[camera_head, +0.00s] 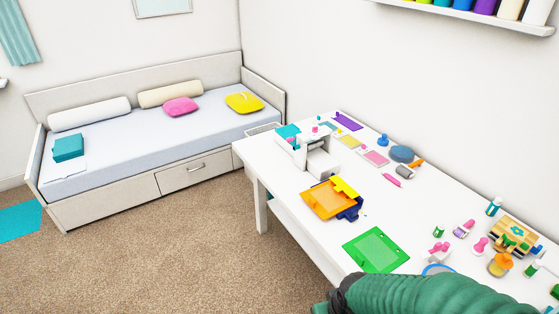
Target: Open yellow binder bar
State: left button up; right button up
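The yellow binder bar (345,188) lies at the far right edge of an orange board (328,202) on the white table. A dark blue part (351,212) shows along the board's right side. It is too small to tell whether the bar is raised or flat. A green arm of mine with a dark joint crosses the bottom right, in front of the table and well apart from the bar. No gripper fingers show, and my other arm is out of view.
A green mat (377,250) lies nearer me on the white table (405,221). A white machine (317,157) stands behind the orange board. Bottles and craft tools, including a wooden box (514,236), crowd the right side. A daybed (150,125) stands at the back left, with open carpet before it.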

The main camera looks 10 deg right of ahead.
aim_at(341, 186)
jog(key=i, duration=0.5)
jog(key=i+j+z, duration=0.15)
jog(key=i, duration=0.35)
